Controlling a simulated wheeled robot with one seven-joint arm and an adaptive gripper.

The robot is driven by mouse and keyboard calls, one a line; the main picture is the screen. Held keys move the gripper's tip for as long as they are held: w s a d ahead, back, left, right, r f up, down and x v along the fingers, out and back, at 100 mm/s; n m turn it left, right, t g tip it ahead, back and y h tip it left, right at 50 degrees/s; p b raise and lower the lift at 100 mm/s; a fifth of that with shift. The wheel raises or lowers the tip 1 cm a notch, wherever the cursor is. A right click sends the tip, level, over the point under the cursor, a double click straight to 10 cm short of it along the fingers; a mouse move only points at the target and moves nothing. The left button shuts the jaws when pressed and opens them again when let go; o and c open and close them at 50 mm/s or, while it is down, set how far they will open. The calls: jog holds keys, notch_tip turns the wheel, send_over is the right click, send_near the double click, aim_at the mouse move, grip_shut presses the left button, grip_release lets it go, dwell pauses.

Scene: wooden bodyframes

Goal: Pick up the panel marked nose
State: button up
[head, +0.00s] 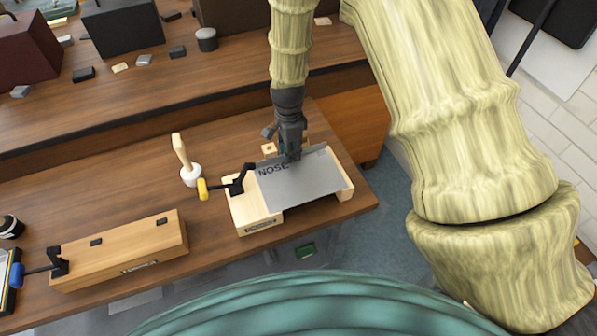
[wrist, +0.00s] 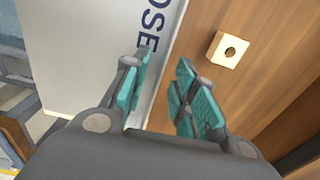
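The grey panel marked nose (head: 300,188) lies on a light wooden frame (head: 250,213) at the right end of the bench. Its lettering is partly hidden by my gripper in the head view. My gripper (head: 291,156) points down at the panel's far edge. In the wrist view, the panel (wrist: 95,30) shows the letters "OSE" beside its edge. My gripper (wrist: 164,62) is open there, with one teal-padded finger over the panel's face side and the other beyond its edge. The edge runs between the fingers. I cannot tell whether either finger touches it.
A black clamp with a yellow handle (head: 203,189) stands at the panel's left side. A mallet (head: 184,160) stands left of it. A wooden block with a blue-handled clamp (head: 125,252) is at the front left. A small square block with a hole (wrist: 229,49) lies near the gripper.

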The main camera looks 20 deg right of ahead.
jog(key=shift+f, duration=0.4)
jog(key=shift+c, duration=0.4)
grip_shut()
jog(key=shift+r, duration=0.15)
